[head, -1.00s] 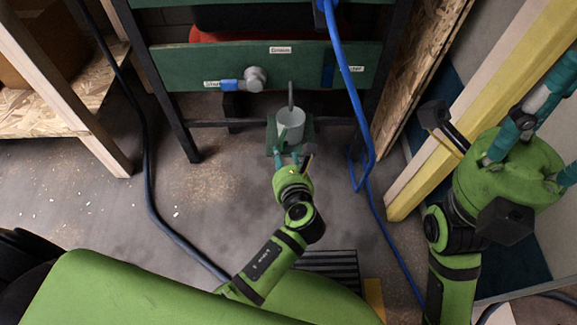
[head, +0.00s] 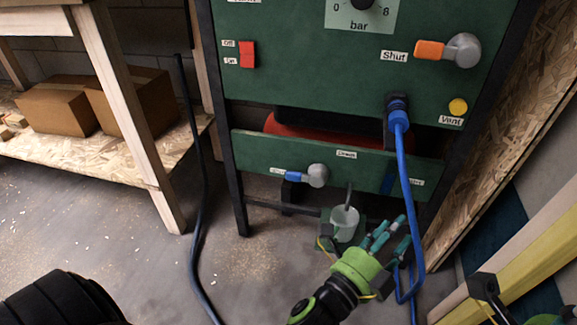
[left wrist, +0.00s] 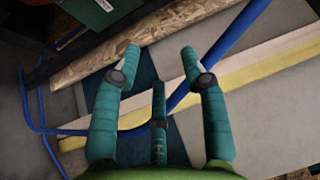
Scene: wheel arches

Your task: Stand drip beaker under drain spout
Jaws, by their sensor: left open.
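The drip beaker (head: 344,228), a pale translucent cup, stands upright on a small dark platform below the green panel. The grey drain spout (head: 348,196) comes down over its mouth; the lower end appears to be at or inside the rim. My left gripper (head: 391,233) has teal fingers and a green palm. It is open and empty, just right of the beaker and apparently apart from it. The left wrist view shows its spread fingers (left wrist: 158,70) with nothing between them; the beaker is not visible there. My right gripper's fingers are out of view.
A blue hose (head: 405,190) hangs close to the right of my left gripper. A drain valve with a blue handle (head: 300,176) is left of the spout. A dark cable (head: 199,200) runs over the floor. A yellow-faced beam (head: 530,270) stands at right.

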